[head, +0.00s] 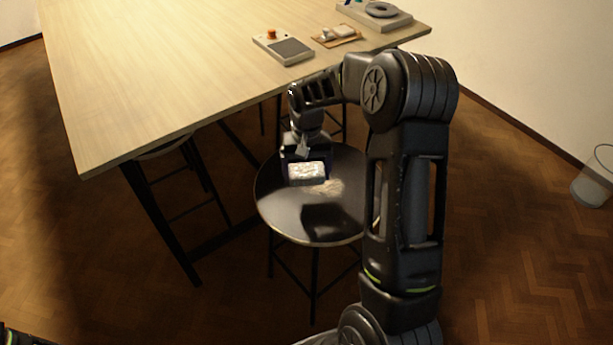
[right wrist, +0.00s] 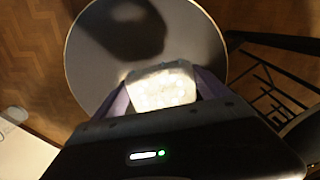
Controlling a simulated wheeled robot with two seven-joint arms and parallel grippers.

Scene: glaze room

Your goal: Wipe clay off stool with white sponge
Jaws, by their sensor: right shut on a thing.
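The stool (head: 283,215) has a dark round seat and stands beside the table's near right side. A pale clay smear (head: 329,188) lies on the seat, just right of my right gripper. My right gripper (head: 305,180) is over the seat, shut on the white sponge (head: 307,170). In the right wrist view the sponge (right wrist: 160,87) sits between the two fingers, above the stool seat (right wrist: 88,62). I cannot tell whether the sponge touches the seat. My left gripper does not show.
The wooden table (head: 170,70) fills the upper left. A control box with an orange knob (head: 283,46), a small tray (head: 337,36) and a device with a round disc (head: 382,12) stand on it. A second stool (head: 165,150) is under the table. A bin (head: 593,178) stands far right.

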